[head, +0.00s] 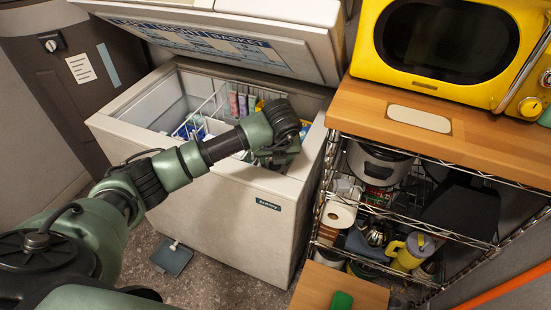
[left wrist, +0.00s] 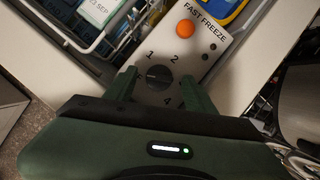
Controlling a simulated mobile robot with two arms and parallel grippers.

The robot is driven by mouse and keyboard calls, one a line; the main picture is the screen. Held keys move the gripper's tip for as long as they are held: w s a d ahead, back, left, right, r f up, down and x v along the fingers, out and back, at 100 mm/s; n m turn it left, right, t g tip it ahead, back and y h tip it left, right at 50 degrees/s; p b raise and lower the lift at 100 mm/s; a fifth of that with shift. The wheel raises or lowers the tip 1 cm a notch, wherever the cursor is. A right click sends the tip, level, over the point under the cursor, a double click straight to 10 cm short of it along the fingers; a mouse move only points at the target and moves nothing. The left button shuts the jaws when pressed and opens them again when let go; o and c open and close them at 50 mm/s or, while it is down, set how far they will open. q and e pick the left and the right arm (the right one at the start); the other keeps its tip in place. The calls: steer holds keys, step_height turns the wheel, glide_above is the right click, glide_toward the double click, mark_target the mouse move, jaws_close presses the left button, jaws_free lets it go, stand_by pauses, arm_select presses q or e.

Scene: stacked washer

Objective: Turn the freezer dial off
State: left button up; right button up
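The freezer dial (left wrist: 157,77) is a round black knob on a grey panel in the left wrist view, with the numbers 1, 2 and 4 legible around it. Its exact setting is hard to read. My left gripper (left wrist: 163,88) is open, with one green finger on either side of the dial. I cannot tell whether either finger touches it. In the head view my left gripper (head: 277,157) is over the right front part of the open white chest freezer (head: 235,215) and hides the dial.
The raised freezer lid (head: 225,45) leans above the gripper. Wire baskets (head: 213,105) with packages are inside. A wire shelf with a wooden top (head: 455,130) and yellow microwave (head: 445,45) stands close on the right. An orange button (left wrist: 184,28) is near the dial.

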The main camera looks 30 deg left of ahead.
arm_select(q)
steer(key=v, duration=0.7)
steer(key=shift+r+b, duration=0.3)
steer(key=shift+r, duration=0.1)
steer(key=shift+s+d+f, duration=0.1)
steer(key=shift+s, duration=0.05)
